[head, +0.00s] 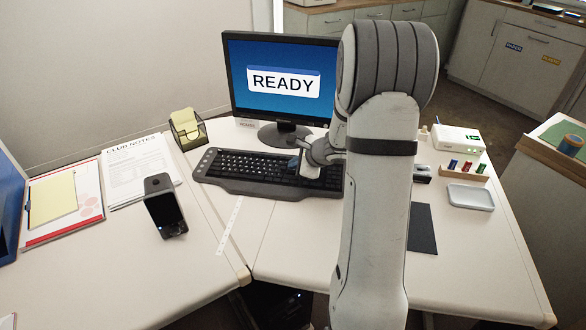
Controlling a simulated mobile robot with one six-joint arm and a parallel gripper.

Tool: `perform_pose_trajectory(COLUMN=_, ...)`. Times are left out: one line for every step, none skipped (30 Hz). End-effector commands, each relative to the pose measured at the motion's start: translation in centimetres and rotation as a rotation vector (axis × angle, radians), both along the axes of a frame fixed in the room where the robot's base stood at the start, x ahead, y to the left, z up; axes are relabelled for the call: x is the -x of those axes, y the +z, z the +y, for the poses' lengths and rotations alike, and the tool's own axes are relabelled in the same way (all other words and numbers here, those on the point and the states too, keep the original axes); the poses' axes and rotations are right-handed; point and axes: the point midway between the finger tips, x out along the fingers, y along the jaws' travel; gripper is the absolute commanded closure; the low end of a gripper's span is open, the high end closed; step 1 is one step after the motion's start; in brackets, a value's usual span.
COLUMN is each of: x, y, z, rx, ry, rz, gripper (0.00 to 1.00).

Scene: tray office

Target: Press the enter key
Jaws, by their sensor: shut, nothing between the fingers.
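A black keyboard (245,169) lies on the desk in front of the monitor. The monitor (280,80) shows the word READY on a blue screen. My gripper (296,167) is shut and empty. It is over or at the right part of the keyboard, and I cannot tell whether it touches the keys. The enter key cannot be made out; my gripper and arm cover part of that side of the keyboard.
A sticky-note holder (187,130) stands left of the monitor. A dark phone-like device on a stand (165,207) is front left. A clipboard (65,205) and a notes sheet (140,168) lie further left. A white router (457,140) and a small tray (470,197) are right of my arm.

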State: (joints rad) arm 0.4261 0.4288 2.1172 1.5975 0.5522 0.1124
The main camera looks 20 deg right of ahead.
Motion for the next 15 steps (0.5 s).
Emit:
perform_pose_trajectory(x=-0.01, y=0.41, z=0.00, rx=0.001, ry=0.000, rz=-0.001, gripper=1.00)
perform_pose_trajectory(x=-0.01, y=0.58, z=0.00, rx=0.001, ry=0.000, rz=-0.001, gripper=1.00)
perform_pose_trajectory(x=-0.02, y=0.83, z=0.01, rx=0.000, ry=-0.001, rz=-0.001, gripper=1.00)
perform_pose_trajectory(x=-0.01, y=0.99, z=0.01, rx=0.000, ry=-0.001, rz=-0.001, gripper=1.00)
perform_pose_trajectory(x=-0.02, y=1.14, z=0.01, rx=0.000, ry=-0.001, rz=-0.001, gripper=1.00)
perform_pose_trajectory(x=-0.02, y=1.27, z=0.01, rx=0.000, ry=-0.001, rz=-0.001, gripper=1.00)
perform_pose_trajectory(x=-0.01, y=1.34, z=0.02, rx=0.000, ry=0.000, rz=0.000, gripper=1.00)
perform_pose_trajectory(x=-0.01, y=1.35, z=0.03, rx=0.000, ry=0.000, rz=0.000, gripper=1.00)
perform_pose_trajectory(x=-0.01, y=1.34, z=0.03, rx=0.000, ry=0.000, rz=0.000, gripper=1.00)
perform_pose_trajectory(x=0.00, y=1.32, z=0.02, rx=0.000, ry=0.000, rz=0.000, gripper=1.00)
perform_pose_trajectory(x=-0.01, y=1.29, z=0.03, rx=0.000, ry=0.000, rz=0.000, gripper=1.00)
perform_pose_trajectory(x=-0.01, y=1.29, z=0.03, rx=0.000, ry=0.000, rz=0.000, gripper=1.00)
perform_pose_trajectory(x=-0.01, y=1.29, z=0.03, rx=0.000, ry=0.000, rz=0.000, gripper=1.00)
perform_pose_trajectory(x=-0.01, y=1.29, z=0.03, rx=0.000, ry=0.000, rz=0.000, gripper=1.00)
perform_pose_trajectory(x=-0.01, y=1.28, z=0.03, rx=0.000, ry=0.000, rz=0.000, gripper=1.00)
